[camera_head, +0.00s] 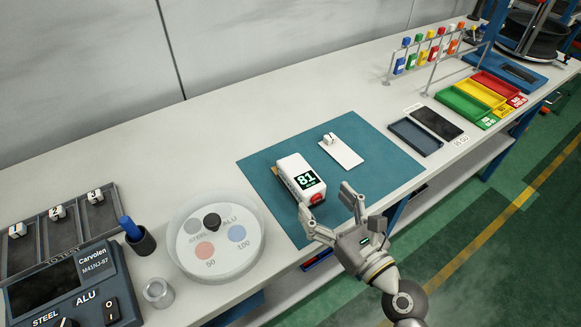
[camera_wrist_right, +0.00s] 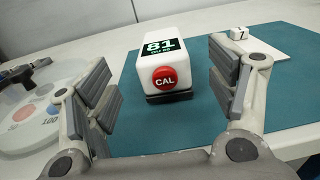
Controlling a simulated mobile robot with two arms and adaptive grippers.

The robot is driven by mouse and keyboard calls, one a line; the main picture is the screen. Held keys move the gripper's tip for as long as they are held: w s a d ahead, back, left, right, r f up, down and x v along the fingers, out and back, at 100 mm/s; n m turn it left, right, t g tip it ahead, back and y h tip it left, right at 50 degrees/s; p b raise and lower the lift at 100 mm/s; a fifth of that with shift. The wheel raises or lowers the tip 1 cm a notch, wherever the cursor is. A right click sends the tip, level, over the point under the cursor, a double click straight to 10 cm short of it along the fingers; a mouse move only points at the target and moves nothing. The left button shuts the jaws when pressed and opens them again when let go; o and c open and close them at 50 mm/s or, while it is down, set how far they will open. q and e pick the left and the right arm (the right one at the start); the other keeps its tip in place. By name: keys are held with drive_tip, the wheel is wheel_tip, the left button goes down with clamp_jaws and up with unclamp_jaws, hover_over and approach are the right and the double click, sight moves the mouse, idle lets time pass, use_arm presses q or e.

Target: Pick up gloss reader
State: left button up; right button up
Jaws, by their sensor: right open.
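The gloss reader (camera_head: 297,178) is a white box with a dark display reading 81 and a red button. It rests on the teal mat (camera_head: 252,188). In the right wrist view the gloss reader (camera_wrist_right: 166,58) stands ahead, its red CAL button facing me. My right gripper (camera_head: 325,212) is open and empty at the front edge of the mat, just short of the gloss reader and apart from it. In the wrist view its two fingers (camera_wrist_right: 165,88) are spread to either side of the reader, nearer to me. My left gripper is not in view.
A white card with a small numbered block (camera_head: 341,150) lies on the mat, right of the reader. A round dial plate (camera_head: 215,237) stands at left, beside a pen cup (camera_head: 141,241) and the Carvolen device (camera_head: 70,291). Shallow trays (camera_head: 415,137) lie to the right.

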sight(301, 172)
drive_tip(key=x, duration=0.4)
drive_tip(key=shift+r+p, duration=0.15)
drive_tip(key=shift+p, duration=0.2)
drive_tip(key=shift+w+a, duration=0.25)
drive_tip(key=shift+w, duration=0.05)
drive_tip(key=x, duration=0.4)
drive_tip(key=shift+w+p, duration=0.2)
drive_tip(key=shift+p, duration=0.1)
drive_tip(key=shift+w+a+f, duration=0.25)
drive_tip(key=shift+w+a, duration=0.05)
drive_tip(key=shift+w, duration=0.1)
drive_tip(key=shift+c, duration=0.8)
drive_tip(key=c, duration=0.9)
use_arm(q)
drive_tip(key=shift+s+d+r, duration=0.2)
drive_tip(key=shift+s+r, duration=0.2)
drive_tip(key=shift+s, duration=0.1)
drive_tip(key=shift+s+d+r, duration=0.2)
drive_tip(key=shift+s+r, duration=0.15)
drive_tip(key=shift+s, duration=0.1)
use_arm(e)
drive_tip(key=shift+c, duration=0.7)
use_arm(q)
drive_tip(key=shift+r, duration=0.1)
use_arm(e)
drive_tip(key=shift+r, duration=0.15)
